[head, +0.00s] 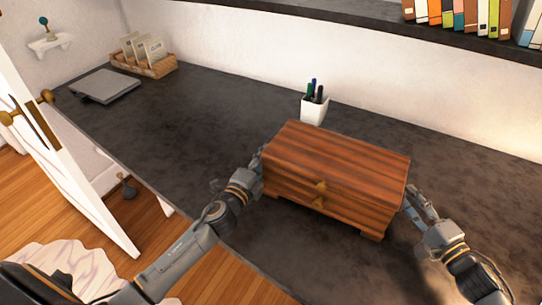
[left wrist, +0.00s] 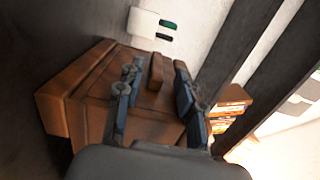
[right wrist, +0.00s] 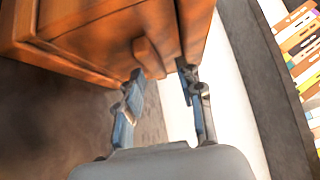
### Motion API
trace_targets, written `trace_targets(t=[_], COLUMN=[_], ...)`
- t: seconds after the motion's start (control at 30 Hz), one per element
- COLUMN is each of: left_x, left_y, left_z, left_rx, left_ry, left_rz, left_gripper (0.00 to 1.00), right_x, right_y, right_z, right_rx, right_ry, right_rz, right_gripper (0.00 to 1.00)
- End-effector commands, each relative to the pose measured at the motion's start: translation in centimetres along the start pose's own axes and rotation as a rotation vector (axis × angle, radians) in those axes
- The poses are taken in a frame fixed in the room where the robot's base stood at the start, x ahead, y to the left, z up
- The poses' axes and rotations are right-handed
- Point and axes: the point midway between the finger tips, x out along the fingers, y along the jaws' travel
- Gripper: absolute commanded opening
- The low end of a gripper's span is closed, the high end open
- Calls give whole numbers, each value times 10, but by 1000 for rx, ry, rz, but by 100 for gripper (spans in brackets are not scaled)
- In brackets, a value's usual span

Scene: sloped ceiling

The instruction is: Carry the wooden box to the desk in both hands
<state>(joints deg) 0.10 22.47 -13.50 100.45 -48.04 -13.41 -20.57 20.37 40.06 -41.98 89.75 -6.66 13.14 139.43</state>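The wooden box (head: 335,165) is reddish brown and striped, with brass knobs on its front and short feet. It appears to stand upright on the dark desk (head: 190,130). My left gripper (head: 258,162) is at the box's left end. In the left wrist view its fingers (left wrist: 155,85) are spread on either side of a side handle (left wrist: 156,72), with gaps. My right gripper (head: 415,200) is at the right end. In the right wrist view its fingers (right wrist: 163,82) are spread, the side handle (right wrist: 148,58) just beyond and nearer the left finger. Neither visibly clamps the box.
A white pen cup (head: 314,108) stands close behind the box. A grey closed laptop (head: 105,86) and a wooden card holder (head: 144,62) are at the desk's far left. A shelf with books (head: 465,18) overhangs at the back right. A white door (head: 75,170) stands left.

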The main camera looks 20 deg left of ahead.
Motion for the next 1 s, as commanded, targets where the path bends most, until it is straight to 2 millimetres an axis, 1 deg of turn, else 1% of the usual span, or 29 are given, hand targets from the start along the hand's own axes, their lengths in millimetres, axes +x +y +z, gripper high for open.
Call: trace_targets(t=[0.13, 0.27, 0.5, 0.6, 0.7, 0.83, 0.93, 1.0], left_x=[-3, -18, -69, -88, -103, -116, -120, -121], left_y=[1, 2, 2, 1, 1, 0, 0, 0], left_z=[0, 0, -1, -1, 0, 0, 0, 0], left_rx=[-1, -1, -2, -2, -2, -1, 0, 0], left_ry=[1, 1, 0, -1, -1, 0, 0, 0], left_rz=[1, 3, 3, 3, 2, 1, -1, -1], left_gripper=[37, 37, 37, 37, 37, 37, 37, 37], right_x=[0, 0, 0, 0, 0, 0, -2, -8], right_y=[0, 0, 0, 0, 0, 0, 0, 1], right_z=[0, 0, 1, 1, 1, 1, 0, 0], right_rx=[0, 0, 0, 0, 0, 0, 1, 2], right_ry=[-1, -1, -1, -1, -1, -1, -1, 0], right_rz=[0, 0, 0, 0, 0, 0, 0, 2], right_gripper=[37, 37, 37, 37, 37, 37, 37, 37])
